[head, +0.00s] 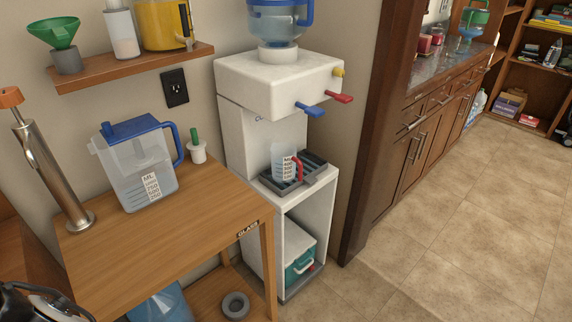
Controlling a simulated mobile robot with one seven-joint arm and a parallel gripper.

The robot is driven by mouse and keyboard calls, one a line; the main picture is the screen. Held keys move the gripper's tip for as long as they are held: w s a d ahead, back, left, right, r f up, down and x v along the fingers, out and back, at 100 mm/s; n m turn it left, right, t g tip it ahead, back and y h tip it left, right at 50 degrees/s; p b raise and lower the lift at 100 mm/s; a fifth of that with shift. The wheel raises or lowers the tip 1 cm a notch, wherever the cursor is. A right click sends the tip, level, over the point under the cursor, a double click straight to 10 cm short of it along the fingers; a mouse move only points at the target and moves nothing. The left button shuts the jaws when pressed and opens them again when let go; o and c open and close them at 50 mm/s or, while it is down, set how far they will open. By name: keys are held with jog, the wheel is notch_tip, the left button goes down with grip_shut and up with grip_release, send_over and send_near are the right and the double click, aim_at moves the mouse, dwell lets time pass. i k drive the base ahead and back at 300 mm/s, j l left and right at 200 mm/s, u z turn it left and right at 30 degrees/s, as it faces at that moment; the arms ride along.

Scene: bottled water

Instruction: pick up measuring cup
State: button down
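A small clear measuring cup (283,162) with a red handle and printed markings stands upright on the grey drip tray (318,175) of the white water dispenser (262,82). Its handle faces right. It sits below the blue tap (311,109) and the red tap (338,97). A larger clear pitcher (137,172) with a blue lid and handle, also marked in ML, stands on the wooden table (215,215) to the left.
On the table are a steel cylinder with an orange top (50,165) and a small white pot (197,152). A shelf (130,68) hangs above. A dark shiny object (35,302) is at bottom left. The tiled floor (440,240) at right is clear.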

aim_at(284, 159)
jog(key=u, duration=0.5)
jog(key=l+u, duration=0.2)
jog(key=u, duration=0.15)
jog(key=l+u, duration=0.2)
jog(key=u, duration=0.15)
jog(key=l+u, duration=0.2)
jog(key=u, duration=0.15)
jog(key=k+l+u, duration=0.2)
jog(key=l+u, duration=0.2)
jog(key=l, duration=0.2)
jog(key=k+l+u, duration=0.2)
jog(key=k+l, duration=0.2)
jog(key=l, duration=0.2)
jog(key=k+l+u, duration=0.1)
jog(key=l, duration=0.3)
jog(key=k+l, duration=0.25)
jog(key=l, duration=0.15)
jog(key=k+l, duration=0.2)
jog(key=l, duration=0.2)
jog(key=u, duration=0.05)
